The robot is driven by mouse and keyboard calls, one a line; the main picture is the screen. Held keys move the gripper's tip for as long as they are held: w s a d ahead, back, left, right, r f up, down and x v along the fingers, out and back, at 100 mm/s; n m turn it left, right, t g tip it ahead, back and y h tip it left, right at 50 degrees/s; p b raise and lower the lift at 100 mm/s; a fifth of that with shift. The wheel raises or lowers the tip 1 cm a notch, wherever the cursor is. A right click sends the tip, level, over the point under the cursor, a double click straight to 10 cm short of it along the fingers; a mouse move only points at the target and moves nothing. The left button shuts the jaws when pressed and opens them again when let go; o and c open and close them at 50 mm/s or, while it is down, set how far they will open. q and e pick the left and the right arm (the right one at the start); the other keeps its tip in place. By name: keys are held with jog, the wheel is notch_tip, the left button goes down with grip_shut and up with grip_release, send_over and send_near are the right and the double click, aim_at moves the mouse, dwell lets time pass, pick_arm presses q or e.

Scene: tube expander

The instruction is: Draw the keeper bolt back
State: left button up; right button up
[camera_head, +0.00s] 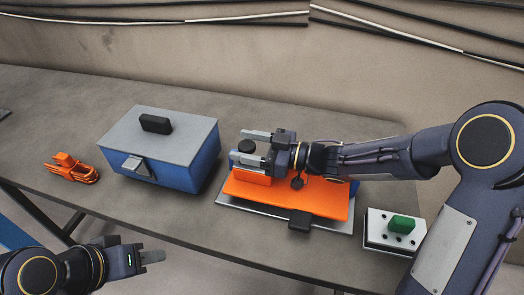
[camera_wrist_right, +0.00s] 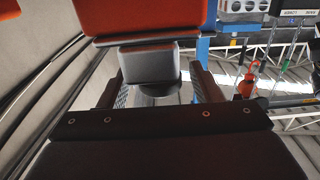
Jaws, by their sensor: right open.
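The orange tube expander (camera_head: 325,200) lies on a grey plate at the right of the table in the head view. A round black knob (camera_head: 246,146) stands at its left end. My right gripper (camera_head: 252,147) is open, its fingers reaching left on either side of this knob. In the right wrist view a grey block (camera_wrist_right: 145,60) with a dark rounded part (camera_wrist_right: 160,88) sits between the open fingers, below an orange block (camera_wrist_right: 140,15). I cannot tell which part is the keeper bolt. My left gripper (camera_head: 152,257) is low at the left, apart from everything; its jaw gap is unclear.
A blue box with a grey lid (camera_head: 120,128) and black handle stands left of the expander. An orange tool (camera_head: 72,168) lies further left. A white block with a green piece (camera_head: 402,224) is at the right. Cables run along the wall. The table's front left is clear.

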jog(key=shift+p+v, duration=0.45)
jog(key=shift+v, duration=2.1)
